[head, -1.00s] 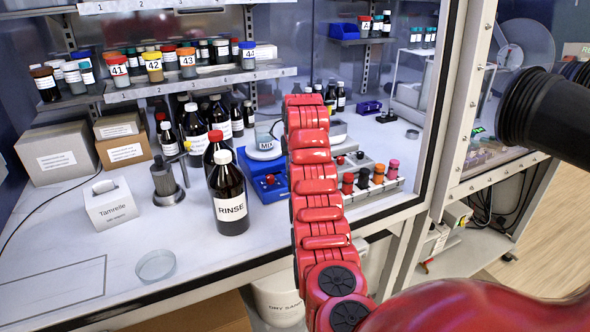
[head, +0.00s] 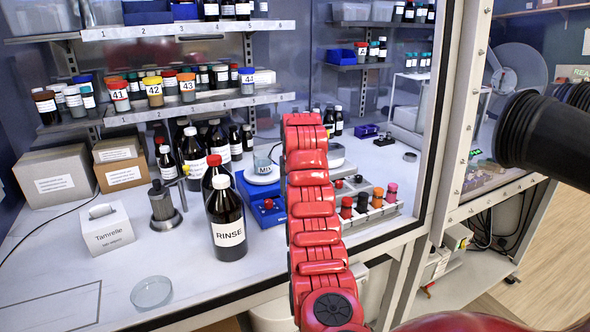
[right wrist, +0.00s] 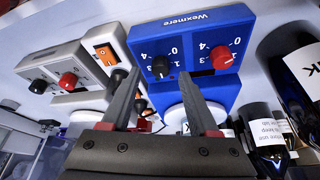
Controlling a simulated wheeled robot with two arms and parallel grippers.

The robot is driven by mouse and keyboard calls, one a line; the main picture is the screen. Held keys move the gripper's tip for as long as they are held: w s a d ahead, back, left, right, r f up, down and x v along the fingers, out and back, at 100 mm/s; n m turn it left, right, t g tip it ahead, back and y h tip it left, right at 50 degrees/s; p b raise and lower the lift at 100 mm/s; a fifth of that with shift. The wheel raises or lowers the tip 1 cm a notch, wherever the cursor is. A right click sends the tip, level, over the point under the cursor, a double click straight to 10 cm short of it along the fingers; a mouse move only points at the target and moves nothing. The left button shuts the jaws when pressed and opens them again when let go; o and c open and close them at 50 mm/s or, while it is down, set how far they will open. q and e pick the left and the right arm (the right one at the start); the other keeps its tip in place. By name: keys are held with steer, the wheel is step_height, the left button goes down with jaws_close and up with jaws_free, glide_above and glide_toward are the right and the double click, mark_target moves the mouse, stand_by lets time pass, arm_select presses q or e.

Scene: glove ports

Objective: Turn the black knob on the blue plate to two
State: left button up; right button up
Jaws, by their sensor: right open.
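The blue plate (right wrist: 240,28), marked Wexmere, fills the upper middle of the right wrist view. Its black knob (right wrist: 160,66) is on the left, with printed numbers around it; I cannot read its pointer clearly. A red knob (right wrist: 222,58) is on the same plate to the right. My right gripper (right wrist: 159,74) is open, its fingertips on either side of the black knob in the picture; contact cannot be told. In the head view the blue unit (head: 256,204) stands left of my red arm, which hides the right gripper. My left gripper is not in view.
A grey unit (right wrist: 50,62) with black and red knobs stands left of the blue one in the right wrist view. Dark bottles (right wrist: 292,75) stand close on the right. In the head view the RINSE bottle (head: 228,232) is beside the blue unit. The bench front is mostly clear.

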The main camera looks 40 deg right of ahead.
steer(key=v, duration=0.3)
steer(key=shift+a+r, duration=0.1)
steer(key=shift+r, duration=0.15)
steer(key=shift+a+r, duration=0.15)
steer(key=shift+r, duration=0.05)
steer(key=p+v, duration=0.5)
steer(key=v, duration=0.6)
steer(key=shift+s+r, duration=0.3)
